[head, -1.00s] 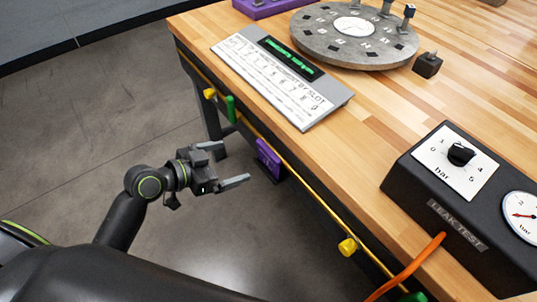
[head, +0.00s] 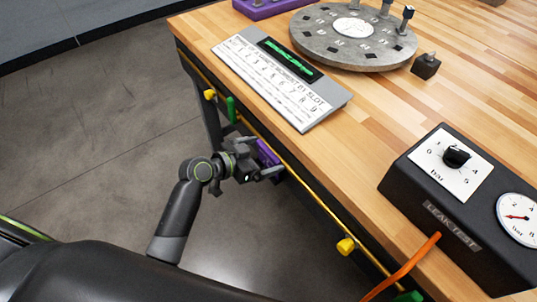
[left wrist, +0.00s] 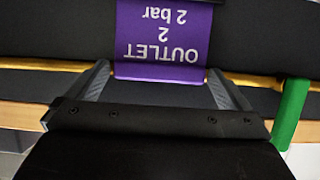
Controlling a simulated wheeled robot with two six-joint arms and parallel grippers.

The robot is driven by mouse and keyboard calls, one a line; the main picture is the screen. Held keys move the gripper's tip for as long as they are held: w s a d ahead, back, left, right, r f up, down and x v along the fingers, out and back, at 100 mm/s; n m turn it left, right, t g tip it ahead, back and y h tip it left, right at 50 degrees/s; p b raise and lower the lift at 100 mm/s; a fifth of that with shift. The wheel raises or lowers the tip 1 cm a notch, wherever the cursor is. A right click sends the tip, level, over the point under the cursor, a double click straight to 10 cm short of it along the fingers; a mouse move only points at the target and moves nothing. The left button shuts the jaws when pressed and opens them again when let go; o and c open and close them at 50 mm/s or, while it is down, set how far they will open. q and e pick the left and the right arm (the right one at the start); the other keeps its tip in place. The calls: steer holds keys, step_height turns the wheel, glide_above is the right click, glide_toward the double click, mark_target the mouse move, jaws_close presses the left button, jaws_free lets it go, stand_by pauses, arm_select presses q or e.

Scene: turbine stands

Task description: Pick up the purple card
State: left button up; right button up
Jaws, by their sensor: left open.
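The purple card (head: 268,153) hangs at the yellow rail along the table's front edge, partly hidden behind my left gripper in the head view. In the left wrist view the card (left wrist: 163,42) shows upside-down white text, "OUTLET 2", "2 bar". My left gripper (head: 272,172) is open, right in front of the card. In the left wrist view its two fingers (left wrist: 160,82) stand apart on either side of the card's near end, with visible gaps. My right gripper is not in view.
The yellow rail (head: 310,198) runs along the table edge, with a green piece (head: 231,109) and yellow knobs (head: 346,246) on it. A keyboard-like panel (head: 282,80), a round grey disc (head: 353,35) and a black leak test box (head: 455,190) stand on the wooden table.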

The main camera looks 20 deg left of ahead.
arm_select(q)
steer(key=c, duration=0.7)
